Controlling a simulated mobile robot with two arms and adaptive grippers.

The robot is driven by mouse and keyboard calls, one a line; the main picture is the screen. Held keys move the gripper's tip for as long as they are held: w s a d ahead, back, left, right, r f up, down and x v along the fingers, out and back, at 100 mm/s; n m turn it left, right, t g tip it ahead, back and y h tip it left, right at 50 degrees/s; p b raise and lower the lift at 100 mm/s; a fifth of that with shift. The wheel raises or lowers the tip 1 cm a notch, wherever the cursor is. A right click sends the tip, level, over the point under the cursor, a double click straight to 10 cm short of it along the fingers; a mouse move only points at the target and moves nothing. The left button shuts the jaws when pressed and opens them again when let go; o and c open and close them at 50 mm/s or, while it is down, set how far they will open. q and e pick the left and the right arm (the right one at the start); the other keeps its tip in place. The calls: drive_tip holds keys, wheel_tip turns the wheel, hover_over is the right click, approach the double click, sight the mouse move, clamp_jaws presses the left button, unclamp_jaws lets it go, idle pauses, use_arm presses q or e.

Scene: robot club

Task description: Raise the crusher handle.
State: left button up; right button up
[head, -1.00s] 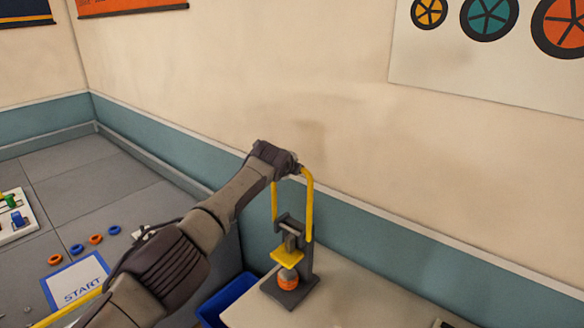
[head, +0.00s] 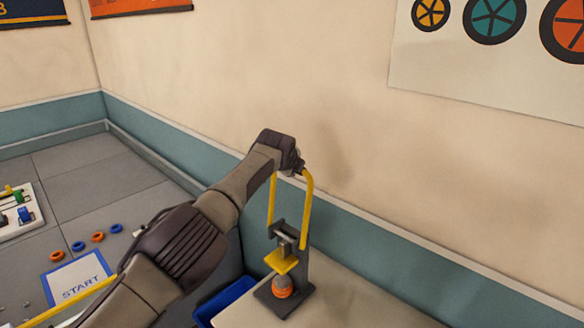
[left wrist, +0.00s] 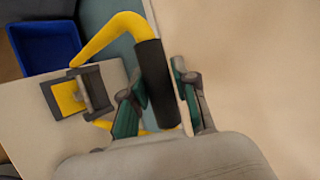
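The crusher (head: 304,264) stands on the light tabletop, a dark upright frame with a yellow press plate (head: 283,262). An orange can with a pale top (head: 282,288) stands under the plate. The yellow handle (head: 308,205) points up from the frame, its top at my left gripper (head: 296,167). The far ends of the fingers are partly hidden by the grip. My right gripper is out of view.
A blue bin (head: 222,303) sits beside the tabletop (head: 345,303), low on its left. The wall (head: 400,170) runs close behind the crusher. On the grey floor mat at left lie a START sheet (head: 80,283) and several small rings. The tabletop right of the crusher looks clear.

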use_arm(q)
drive_tip(key=o, duration=0.4)
drive_tip(key=shift+w+d+r, duration=0.1)
drive_tip(key=shift+w+d, duration=0.1)
drive_tip(key=shift+w, duration=0.05)
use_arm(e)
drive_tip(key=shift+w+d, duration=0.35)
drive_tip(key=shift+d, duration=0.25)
use_arm(q)
drive_tip(key=shift+s+a, duration=0.1)
drive_tip(key=shift+s, duration=0.05)
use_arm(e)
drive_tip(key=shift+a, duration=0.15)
use_arm(q)
drive_tip(key=shift+s+r, duration=0.1)
drive_tip(key=shift+r, duration=0.05)
drive_tip(key=shift+s+a+r, duration=0.1)
drive_tip(key=shift+s+r, duration=0.2)
drive_tip(key=shift+r, duration=0.05)
drive_tip(key=v, duration=1)
drive_tip(key=shift+s, duration=0.3)
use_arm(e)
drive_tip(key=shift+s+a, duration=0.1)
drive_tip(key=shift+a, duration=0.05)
use_arm(q)
drive_tip(key=shift+f, duration=0.1)
